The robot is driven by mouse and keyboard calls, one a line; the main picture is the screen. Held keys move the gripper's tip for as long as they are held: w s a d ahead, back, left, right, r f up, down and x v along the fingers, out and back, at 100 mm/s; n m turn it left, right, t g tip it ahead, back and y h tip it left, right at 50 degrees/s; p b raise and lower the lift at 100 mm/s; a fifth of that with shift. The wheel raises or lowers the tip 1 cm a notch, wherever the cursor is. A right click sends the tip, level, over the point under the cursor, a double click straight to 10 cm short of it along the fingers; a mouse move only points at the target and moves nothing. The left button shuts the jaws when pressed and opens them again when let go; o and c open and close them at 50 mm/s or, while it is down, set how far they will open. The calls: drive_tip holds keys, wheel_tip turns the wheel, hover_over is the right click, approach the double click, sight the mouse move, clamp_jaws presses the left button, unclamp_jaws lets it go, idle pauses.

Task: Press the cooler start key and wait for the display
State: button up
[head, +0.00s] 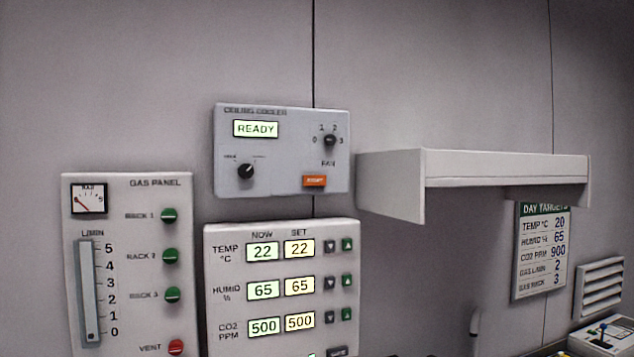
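The ceiling cooler panel (283,185) is a grey box on the wall near the middle of the head view. Its display (255,129) is lit pale green and reads READY. The orange start key (314,181) is at the panel's lower right; its lettering is blurred. A black fan knob (329,140) with marks 0 to 3 is above the key, and another black knob (245,171) is at the lower left. Nothing touches the key in this view. My gripper is not in view.
A white shelf (500,169) juts from the wall right of the cooler panel. Below the cooler is a climate panel (220,318); the gas panel (118,204) is at left. A day targets board (541,252) and a vent grille (600,288) are at right.

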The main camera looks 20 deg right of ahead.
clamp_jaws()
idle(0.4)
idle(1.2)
